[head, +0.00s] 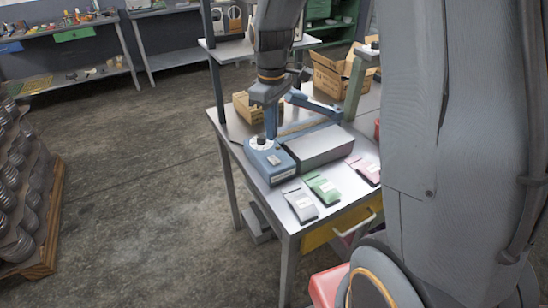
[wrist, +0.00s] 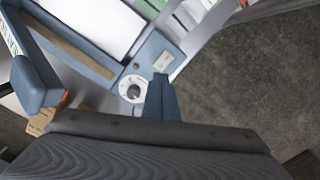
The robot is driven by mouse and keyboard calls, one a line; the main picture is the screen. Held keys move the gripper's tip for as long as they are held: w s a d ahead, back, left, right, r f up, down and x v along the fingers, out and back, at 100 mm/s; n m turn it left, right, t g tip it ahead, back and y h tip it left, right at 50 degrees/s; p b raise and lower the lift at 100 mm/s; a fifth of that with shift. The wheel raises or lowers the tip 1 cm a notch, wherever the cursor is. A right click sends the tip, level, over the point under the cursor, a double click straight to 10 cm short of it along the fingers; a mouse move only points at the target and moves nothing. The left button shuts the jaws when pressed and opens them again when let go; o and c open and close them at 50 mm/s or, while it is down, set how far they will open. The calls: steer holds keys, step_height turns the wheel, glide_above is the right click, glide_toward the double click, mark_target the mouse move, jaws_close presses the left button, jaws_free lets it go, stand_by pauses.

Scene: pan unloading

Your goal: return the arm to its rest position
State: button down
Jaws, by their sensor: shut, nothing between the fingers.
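My gripper (head: 270,134) hangs from my arm over the left part of a metal worktable (head: 237,130), its blue fingers pointing down. The fingers are shut with nothing between them. In the wrist view my gripper (wrist: 162,80) shows as a blue shape beside the white dial (wrist: 133,88) of a blue device (wrist: 155,52). In the head view the fingertips overlap the back of this device (head: 272,164), close to its dial; I cannot tell whether they touch it.
The device's raised blue arm (head: 318,106) is right of my gripper. A grey box (head: 320,145), grey packet (head: 300,203), green packet (head: 322,188) and pink packet (head: 364,171) lie on the table. Cardboard boxes (head: 332,76) stand behind. The floor (head: 150,170) to the left is clear.

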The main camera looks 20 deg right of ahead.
steer(key=s+f+m+b, duration=0.2)
steer(key=s, duration=0.2)
steer(key=s+f+m+t+b, duration=0.1)
steer(key=s+f+m+b, duration=0.2)
steer(key=s, duration=0.2)
steer(key=s+f+m+b, duration=0.2)
steer(key=s+f+m, duration=0.1)
steer(key=s, duration=0.2)
steer(key=shift+b, duration=0.3)
